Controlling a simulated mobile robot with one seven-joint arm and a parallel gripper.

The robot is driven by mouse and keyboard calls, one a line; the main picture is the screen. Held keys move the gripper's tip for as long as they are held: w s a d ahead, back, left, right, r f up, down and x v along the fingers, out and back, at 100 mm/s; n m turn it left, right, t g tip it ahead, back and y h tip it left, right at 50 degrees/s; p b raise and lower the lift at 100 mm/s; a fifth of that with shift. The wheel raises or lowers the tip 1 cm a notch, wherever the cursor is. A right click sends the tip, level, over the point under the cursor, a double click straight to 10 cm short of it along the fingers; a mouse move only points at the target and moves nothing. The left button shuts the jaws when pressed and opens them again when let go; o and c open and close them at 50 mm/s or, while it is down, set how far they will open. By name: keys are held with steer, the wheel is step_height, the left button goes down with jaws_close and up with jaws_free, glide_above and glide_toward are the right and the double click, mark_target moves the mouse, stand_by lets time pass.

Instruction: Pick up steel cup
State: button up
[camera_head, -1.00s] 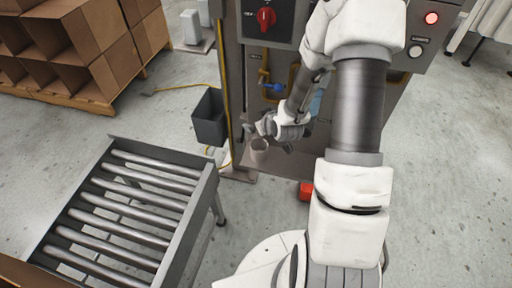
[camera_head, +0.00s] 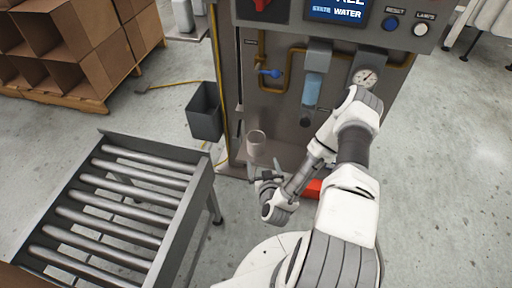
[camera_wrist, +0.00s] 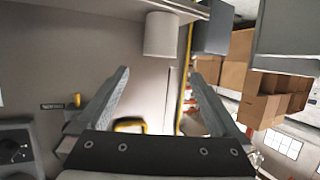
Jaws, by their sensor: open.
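The steel cup (camera_head: 256,144) is a pale, greyish-pink cylinder standing upright on the low ledge of the grey machine, near its left end. In the wrist view the cup (camera_wrist: 161,36) appears upside down at the top, beyond the fingertips and between their lines. My gripper (camera_head: 264,170) is in front of the cup, on the robot's side of it. In the wrist view my gripper (camera_wrist: 158,72) has its two fingers wide apart with nothing between them. The cup is apart from both fingers.
The grey machine (camera_head: 290,125) with pipes, gauge and display rises behind the cup. A roller conveyor (camera_head: 120,205) stands front left, and cardboard boxes (camera_head: 75,40) are at the back left.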

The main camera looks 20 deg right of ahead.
mark_target(255, 136)
steer(key=b+x, duration=0.5)
steer(key=x, duration=1.2)
steer(key=shift+c, duration=0.3)
steer(key=c, duration=1.1)
